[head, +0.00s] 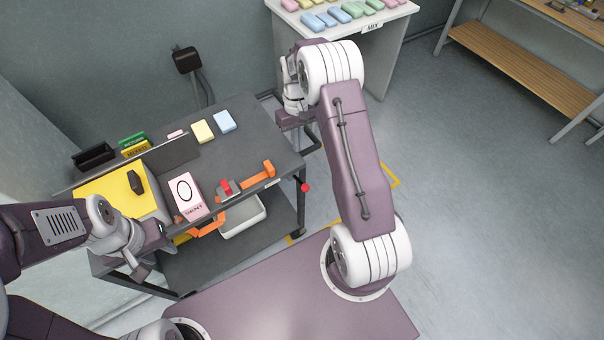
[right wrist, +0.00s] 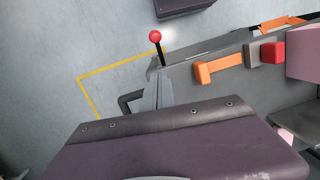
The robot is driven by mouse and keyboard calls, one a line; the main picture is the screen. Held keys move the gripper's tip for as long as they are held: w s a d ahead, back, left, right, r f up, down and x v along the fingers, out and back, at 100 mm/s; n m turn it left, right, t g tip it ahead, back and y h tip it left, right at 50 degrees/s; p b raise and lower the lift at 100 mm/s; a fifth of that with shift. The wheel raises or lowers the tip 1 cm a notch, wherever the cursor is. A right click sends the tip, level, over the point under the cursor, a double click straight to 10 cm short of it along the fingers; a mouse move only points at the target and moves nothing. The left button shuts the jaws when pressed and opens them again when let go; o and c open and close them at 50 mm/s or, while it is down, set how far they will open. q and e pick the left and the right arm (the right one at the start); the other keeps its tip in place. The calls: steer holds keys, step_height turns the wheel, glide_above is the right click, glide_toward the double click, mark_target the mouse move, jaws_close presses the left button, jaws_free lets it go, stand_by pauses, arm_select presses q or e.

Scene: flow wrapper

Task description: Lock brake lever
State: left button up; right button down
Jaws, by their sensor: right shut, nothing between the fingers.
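The brake lever (head: 305,187) is a short black stem with a red ball knob at the cart's front right corner. In the right wrist view the lever (right wrist: 155,36) stands above the grey corner, its stem slightly tilted. My right gripper (head: 281,121) is shut and empty near the cart's far right edge, well apart from the lever. Its fingertips are partly hidden by my arm. My left gripper (head: 142,272) hangs by the cart's front left edge; its finger opening is unclear.
The dark cart top (head: 245,150) carries an orange handled tool (head: 258,176), a pink box (head: 185,193), a yellow block and a light blue block (head: 224,121). A white bin (head: 243,217) sits on the lower shelf. Yellow tape marks the floor. Open floor lies to the right.

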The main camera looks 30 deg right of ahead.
glide_toward(303, 183)
step_height(303, 183, down, 2)
steer(key=w, duration=0.2)
steer(key=s+f+p, duration=0.1)
steer(key=s+f, duration=0.1)
steer(key=f, duration=0.1)
steer(key=shift+s+a+p, duration=0.15)
steer(key=shift+a+p, duration=0.1)
steer(key=shift+p, duration=0.15)
steer(key=shift+s+f, duration=0.25)
steer(key=shift+s, duration=0.15)
steer(key=shift+f, duration=0.1)
